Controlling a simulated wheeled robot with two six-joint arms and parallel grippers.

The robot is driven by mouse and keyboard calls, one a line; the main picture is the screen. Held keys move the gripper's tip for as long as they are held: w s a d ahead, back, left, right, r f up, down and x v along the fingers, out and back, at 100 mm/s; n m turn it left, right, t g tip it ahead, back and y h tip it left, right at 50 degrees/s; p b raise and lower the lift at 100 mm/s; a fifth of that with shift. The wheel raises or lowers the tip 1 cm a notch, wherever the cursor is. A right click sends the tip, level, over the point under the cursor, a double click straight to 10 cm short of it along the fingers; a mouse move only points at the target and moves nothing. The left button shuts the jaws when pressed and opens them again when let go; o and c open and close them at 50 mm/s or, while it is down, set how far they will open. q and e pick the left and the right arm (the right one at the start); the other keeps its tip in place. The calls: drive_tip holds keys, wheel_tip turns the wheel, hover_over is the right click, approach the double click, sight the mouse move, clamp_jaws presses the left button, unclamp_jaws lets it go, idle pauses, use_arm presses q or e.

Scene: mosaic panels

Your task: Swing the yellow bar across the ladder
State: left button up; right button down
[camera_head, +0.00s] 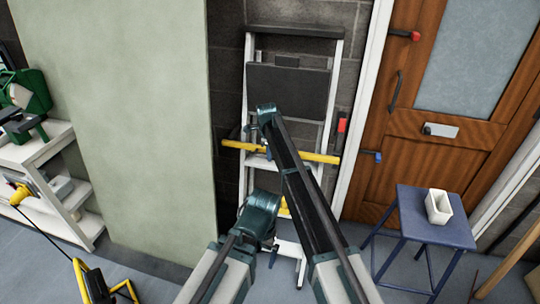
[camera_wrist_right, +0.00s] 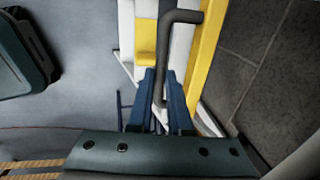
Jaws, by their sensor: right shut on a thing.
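The ladder (camera_head: 337,80) stands upright against the dark block wall, with pale rails and a dark panel near its top. The yellow bar (camera_head: 320,157) lies roughly level across the ladder, its ends reaching past both rails. It also shows in the right wrist view (camera_wrist_right: 208,60). My right gripper (camera_wrist_right: 163,80) is shut on a dark bent handle (camera_wrist_right: 182,16) beside the yellow bar. In the head view my right arm covers part of the ladder and bar, and the grip is hard to make out. My left arm shows low in the middle; its gripper cannot be seen.
A wooden door (camera_head: 385,180) with red and blue fittings is right of the ladder. A blue stool (camera_head: 415,225) holds a white container (camera_head: 438,206). A pale green panel (camera_head: 130,120) stands left. White shelves (camera_head: 75,215) hold tools at far left.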

drive_tip(key=shift+d, duration=0.1)
drive_tip(key=c, duration=0.8)
unclamp_jaws()
drive_tip(key=shift+c, duration=0.2)
drive_tip(key=shift+r, duration=0.1)
wheel_tip(320, 180, up, 13)
drive_tip(key=s+p, duration=0.2)
drive_tip(key=p, duration=1.1)
drive_tip(key=shift+s+a+r+p, duration=0.2)
drive_tip(key=shift+s+a+p, duration=0.1)
drive_tip(key=shift+s+a, duration=0.05)
